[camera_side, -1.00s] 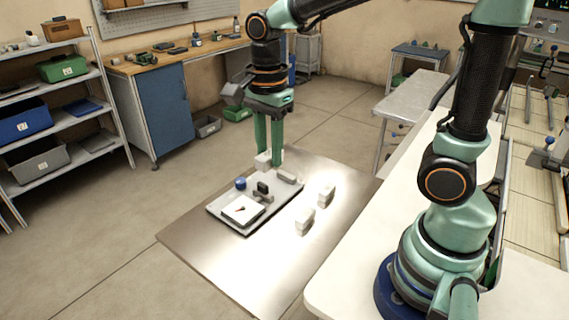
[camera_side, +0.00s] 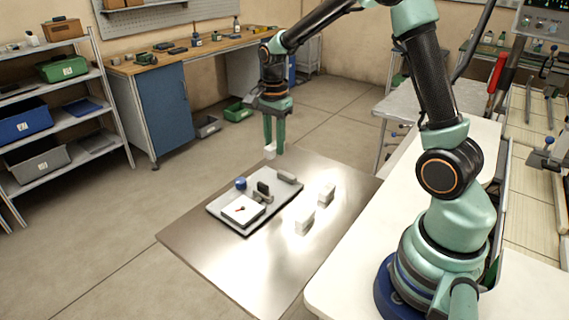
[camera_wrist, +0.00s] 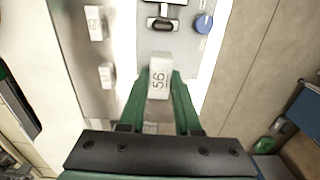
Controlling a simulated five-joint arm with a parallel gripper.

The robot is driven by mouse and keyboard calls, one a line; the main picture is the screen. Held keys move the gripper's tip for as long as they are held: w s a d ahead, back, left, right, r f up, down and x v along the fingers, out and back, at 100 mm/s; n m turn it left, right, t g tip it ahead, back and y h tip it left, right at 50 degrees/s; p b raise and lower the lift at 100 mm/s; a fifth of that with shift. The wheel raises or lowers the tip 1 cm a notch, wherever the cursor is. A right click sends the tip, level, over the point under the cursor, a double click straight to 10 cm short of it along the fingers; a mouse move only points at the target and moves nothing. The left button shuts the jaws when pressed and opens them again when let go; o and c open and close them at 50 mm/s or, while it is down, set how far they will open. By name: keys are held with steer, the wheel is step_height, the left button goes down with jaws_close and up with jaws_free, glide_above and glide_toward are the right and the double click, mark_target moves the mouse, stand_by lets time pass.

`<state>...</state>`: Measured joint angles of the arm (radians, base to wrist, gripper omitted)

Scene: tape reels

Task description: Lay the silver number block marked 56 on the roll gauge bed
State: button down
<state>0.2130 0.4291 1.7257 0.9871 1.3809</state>
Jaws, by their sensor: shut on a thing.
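My gripper (camera_side: 273,152) is shut on the silver number block (camera_side: 269,154), held in the air above the far end of the roll gauge. In the wrist view the block (camera_wrist: 159,82) shows the number 56 between my fingers (camera_wrist: 160,85). The roll gauge bed (camera_side: 283,191) is a grey plate on the steel table. It carries a blue knob (camera_side: 240,183), a dark upright part (camera_side: 263,188), a white dial with a red pointer (camera_side: 242,210) and a grey bar (camera_side: 287,177) at its far end. The wrist view shows the blue knob (camera_wrist: 203,23) beyond the block.
Two pale number blocks stand on the steel table right of the gauge, one nearer (camera_side: 305,221) and one farther (camera_side: 326,194). They also show in the wrist view (camera_wrist: 95,23). The steel table (camera_side: 215,262) is clear at its near left. A white bench (camera_side: 350,270) stands at the right.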

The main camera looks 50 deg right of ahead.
mark_target(275, 189)
step_height(275, 189, down, 11)
steer(key=shift+f, duration=0.1)
stand_by(0.4)
steer(key=shift+f, duration=0.1)
steer(key=c, duration=0.6)
jaws_free()
step_height(275, 189, up, 12)
steer(key=shift+r, duration=0.1)
steer(key=s+a+r+n+t, duration=0.2)
steer(key=s+a+r+n, duration=0.2)
steer(key=s+n, duration=0.3)
steer(key=s+a+r+n+t, duration=0.3)
steer(key=s+a+r+n, duration=0.2)
steer(key=n, duration=0.6)
steer(key=shift+s+r+t, duration=0.3)
steer(key=shift+s+r, duration=0.65)
steer(key=shift+r, duration=0.25)
